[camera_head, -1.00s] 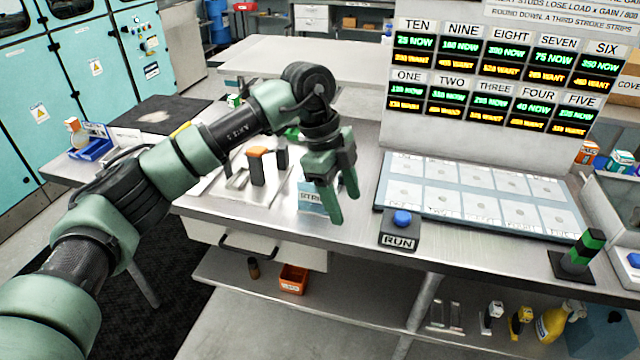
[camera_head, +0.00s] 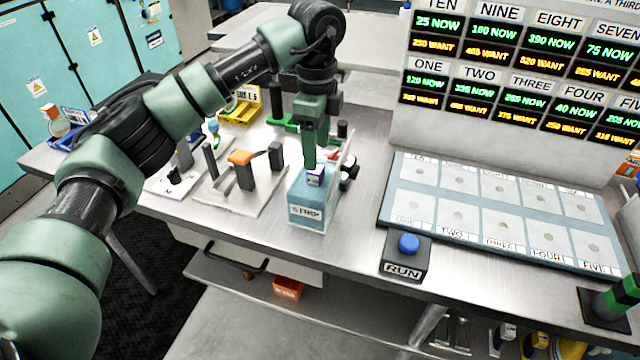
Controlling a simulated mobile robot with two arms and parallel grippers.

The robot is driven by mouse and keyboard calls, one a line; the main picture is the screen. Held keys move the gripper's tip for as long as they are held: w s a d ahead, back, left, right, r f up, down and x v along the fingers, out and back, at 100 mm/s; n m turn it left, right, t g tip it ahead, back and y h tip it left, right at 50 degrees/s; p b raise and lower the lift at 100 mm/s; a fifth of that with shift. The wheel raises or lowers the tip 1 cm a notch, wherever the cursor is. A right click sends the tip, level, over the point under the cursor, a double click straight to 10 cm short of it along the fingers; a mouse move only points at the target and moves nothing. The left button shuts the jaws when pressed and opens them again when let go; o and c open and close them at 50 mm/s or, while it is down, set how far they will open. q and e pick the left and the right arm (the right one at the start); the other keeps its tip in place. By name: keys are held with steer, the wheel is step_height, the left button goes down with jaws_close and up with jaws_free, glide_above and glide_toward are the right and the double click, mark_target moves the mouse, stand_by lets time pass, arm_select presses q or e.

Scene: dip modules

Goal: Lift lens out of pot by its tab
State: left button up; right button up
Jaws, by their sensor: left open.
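A pale blue open-topped pot (camera_head: 307,192) labelled STRIP stands near the front of the bench, left of the RUN button. A small dark purple and white piece (camera_head: 316,178) shows at its opening, right at my left fingertips. I cannot tell whether this is the lens or its tab. My left gripper (camera_head: 312,166) points straight down over the pot, its fingers nearly in line from this view. It is open, and I cannot see whether it touches the small piece. The inside of the pot is mostly hidden. My right gripper is out of view.
A stand with an orange-topped post (camera_head: 242,158) is left of the pot. A yellow tray (camera_head: 240,106) and green parts lie behind. The RUN button box (camera_head: 405,254) and a numbered panel (camera_head: 500,210) are to the right. Bare bench lies between pot and RUN box.

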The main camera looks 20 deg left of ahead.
mark_target(316, 188)
arm_select(q)
steer(key=shift+s+a+f+p, duration=0.1)
steer(key=shift+s+f+p, duration=0.25)
steer(key=shift+f, duration=0.3)
steer(key=shift+s+f+p, duration=0.2)
steer(key=shift+f+p, duration=0.2)
steer(key=shift+f, duration=0.2)
steer(key=f, duration=0.2)
steer(key=f+p, duration=0.1)
steer(key=shift+w+f, duration=0.35)
steer(key=shift+f, duration=0.1)
jaws_close()
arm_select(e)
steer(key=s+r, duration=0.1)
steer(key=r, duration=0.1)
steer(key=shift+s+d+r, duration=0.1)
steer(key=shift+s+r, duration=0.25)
